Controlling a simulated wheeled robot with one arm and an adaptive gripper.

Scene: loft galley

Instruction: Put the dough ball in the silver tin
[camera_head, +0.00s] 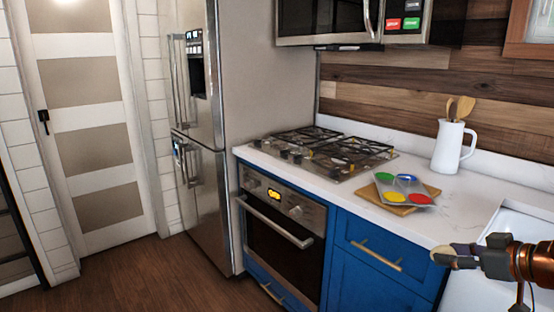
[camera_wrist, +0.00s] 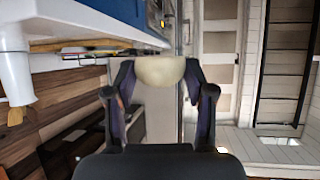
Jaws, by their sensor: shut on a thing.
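A pale, cream dough ball (camera_wrist: 160,70) is held between the two dark fingers of my gripper (camera_wrist: 160,88) in the wrist view. In the head view my gripper (camera_head: 450,257) is at the lower right, at the counter's front edge, pointing left. The silver tin (camera_head: 405,189) looks like a grey tray with rounded wells coloured green, blue, yellow and red. It lies on a wooden board (camera_head: 398,209) on the counter, apart from my gripper and farther back to the left. The wells hold no visible dough.
A gas hob (camera_head: 325,150) is left of the tin. A white jug (camera_head: 452,146) with wooden utensils stands behind it to the right. A white sink (camera_head: 510,235) is at the right. Clear white counter (camera_head: 445,205) lies between tin and sink.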

